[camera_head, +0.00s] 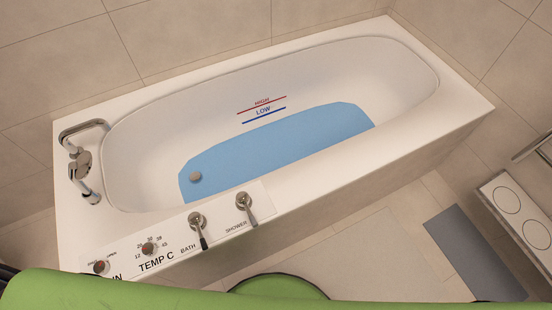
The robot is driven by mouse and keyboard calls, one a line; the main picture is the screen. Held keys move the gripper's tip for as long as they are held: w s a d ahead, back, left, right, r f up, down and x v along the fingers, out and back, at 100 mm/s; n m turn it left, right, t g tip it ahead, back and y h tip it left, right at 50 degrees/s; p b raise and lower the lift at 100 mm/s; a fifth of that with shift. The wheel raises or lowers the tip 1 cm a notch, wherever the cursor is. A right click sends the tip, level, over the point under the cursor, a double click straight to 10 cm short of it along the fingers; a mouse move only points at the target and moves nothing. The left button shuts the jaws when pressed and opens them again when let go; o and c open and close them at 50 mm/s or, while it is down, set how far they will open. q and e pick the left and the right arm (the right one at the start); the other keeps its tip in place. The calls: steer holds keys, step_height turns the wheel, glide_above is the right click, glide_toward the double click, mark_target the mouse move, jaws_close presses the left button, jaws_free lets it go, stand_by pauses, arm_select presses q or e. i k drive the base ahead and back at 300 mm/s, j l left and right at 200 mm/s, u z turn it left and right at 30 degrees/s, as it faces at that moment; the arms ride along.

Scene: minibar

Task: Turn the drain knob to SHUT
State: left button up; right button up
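The drain knob (101,267) is a small reddish-brown round knob at the left end of the white control panel (224,233) on the tub's near rim. Tiny lettering stands above it, and the last word looks like OPEN. The large label below is partly hidden by a green surface, with only its last letters "IN" showing. I cannot tell which way the knob points. The drain plug (195,177) is a grey disc at the left end of the blue water in the bathtub (420,140). Neither of my grippers is in view.
Right of the drain knob are a TEMP C knob (148,249), a BATH lever (197,221) and a SHOWER lever (243,202). A chrome tap (84,173) stands on the left rim. A grey mat (473,252) and a white unit (515,215) are at right.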

mark_target(101, 268)
steer(key=k+j+u, duration=0.1)
steer(key=u, duration=0.4)
steer(key=k+j+u, duration=0.25)
steer(key=u, duration=1.15)
steer(key=i+j, duration=0.15)
steer(key=j, duration=0.25)
steer(key=i+j, duration=0.15)
steer(key=j, duration=0.2)
steer(key=i+j+z, duration=0.1)
steer(key=j+z, duration=0.85)
steer(key=j, duration=0.2)
